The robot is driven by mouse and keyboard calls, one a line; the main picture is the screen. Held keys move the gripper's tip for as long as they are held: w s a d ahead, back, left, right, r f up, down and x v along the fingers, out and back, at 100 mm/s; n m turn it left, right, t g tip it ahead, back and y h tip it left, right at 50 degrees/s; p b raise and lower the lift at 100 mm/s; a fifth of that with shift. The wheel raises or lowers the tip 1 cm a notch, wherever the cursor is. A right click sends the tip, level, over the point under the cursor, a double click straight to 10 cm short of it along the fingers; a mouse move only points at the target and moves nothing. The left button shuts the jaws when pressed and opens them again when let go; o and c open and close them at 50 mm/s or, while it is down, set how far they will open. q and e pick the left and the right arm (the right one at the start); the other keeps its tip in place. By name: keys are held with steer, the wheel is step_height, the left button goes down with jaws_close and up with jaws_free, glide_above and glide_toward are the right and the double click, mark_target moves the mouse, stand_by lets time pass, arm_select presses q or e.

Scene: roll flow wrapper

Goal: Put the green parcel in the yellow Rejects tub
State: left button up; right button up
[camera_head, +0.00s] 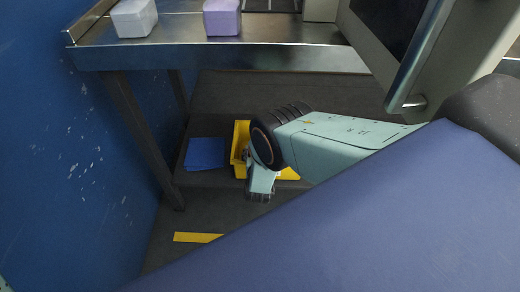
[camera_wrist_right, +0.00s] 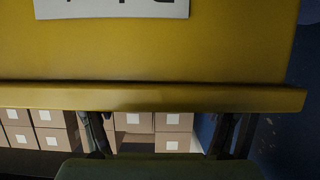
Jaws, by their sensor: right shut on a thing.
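The yellow Rejects tub (camera_head: 239,142) stands on the floor in the head view, mostly covered by my right arm. In the right wrist view the tub wall (camera_wrist_right: 160,55) fills the upper part, with a cut-off white label at the top. My right gripper (camera_wrist_right: 160,118) has its two dark fingers well apart at the tub's rim. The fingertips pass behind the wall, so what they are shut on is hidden. No part of the green parcel shows clearly in either view. My left gripper is not in view.
A steel table (camera_head: 270,55) holds a white parcel (camera_head: 134,18) and a purple parcel (camera_head: 222,17). A blue flat item (camera_head: 205,153) lies left of the tub. Several cardboard boxes (camera_wrist_right: 133,122) stand beyond the tub. A blue wall (camera_head: 60,170) bounds the left.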

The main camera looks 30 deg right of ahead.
steer(key=o, duration=1.3)
steer(key=shift+s+f, duration=0.1)
steer(key=shift+f, duration=0.15)
steer(key=shift+o, duration=0.2)
steer(key=shift+r, duration=0.5)
steer(key=p+v, duration=0.6)
steer(key=v, duration=0.6)
steer(key=shift+r, duration=0.25)
